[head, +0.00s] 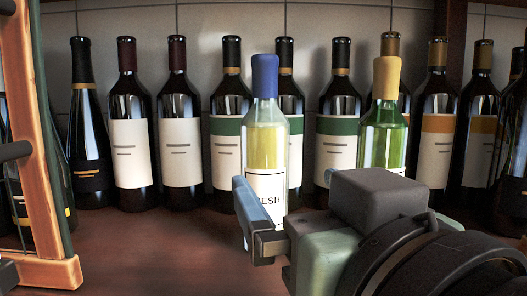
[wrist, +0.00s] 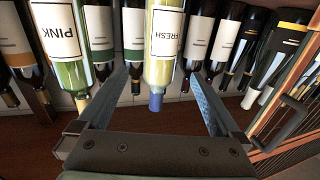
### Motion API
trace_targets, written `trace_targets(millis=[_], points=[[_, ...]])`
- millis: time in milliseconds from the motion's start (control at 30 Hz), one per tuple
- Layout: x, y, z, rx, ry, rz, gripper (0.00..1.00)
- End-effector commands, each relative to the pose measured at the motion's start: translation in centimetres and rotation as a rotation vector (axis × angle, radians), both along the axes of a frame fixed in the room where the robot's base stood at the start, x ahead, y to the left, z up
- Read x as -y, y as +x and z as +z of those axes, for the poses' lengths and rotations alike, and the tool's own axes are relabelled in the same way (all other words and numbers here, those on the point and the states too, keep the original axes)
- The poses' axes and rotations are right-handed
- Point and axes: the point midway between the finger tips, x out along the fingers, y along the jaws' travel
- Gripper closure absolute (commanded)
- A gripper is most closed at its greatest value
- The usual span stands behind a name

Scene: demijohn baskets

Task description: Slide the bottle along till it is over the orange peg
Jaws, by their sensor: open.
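A clear bottle with a blue cap, yellowish contents and a white FRESH label (head: 265,138) stands upright in front of the row of wine bottles. In the wrist view the FRESH bottle (wrist: 164,48) appears upside down, between the two fingers. My gripper (head: 277,212) is open at the bottle's lower part, and in the wrist view my gripper (wrist: 158,78) shows gaps on both sides of it. One blue finger overlaps the label's left side in the head view; the other is hidden. I cannot tell whether either finger touches the bottle. No orange peg is visible in either view.
A green bottle with a yellow cap (head: 385,115) stands to the right; its PINK label (wrist: 62,40) shows in the wrist view. Several dark wine bottles (head: 130,125) line the back wall. A wooden frame (head: 45,150) stands at the left. Bare brown surface (head: 150,240) lies left of my gripper.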

Motion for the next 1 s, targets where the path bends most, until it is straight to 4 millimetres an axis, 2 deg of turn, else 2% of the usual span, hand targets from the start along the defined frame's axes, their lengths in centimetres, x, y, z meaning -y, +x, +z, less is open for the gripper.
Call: trace_targets(millis=[33, 567, 833, 1000], points=[[-0.1, 0.3, 0.7, -0.006, 0.002, 0.002, 0.00], [-0.7, 2.2, 0.7, -0.005, -0.001, -0.001, 0.00], [-1.3, 4.5, 0.6, -0.006, -0.001, 0.000, 0.00], [-2.0, 7.3, 0.1, 0.002, -0.004, 0.001, 0.00]])
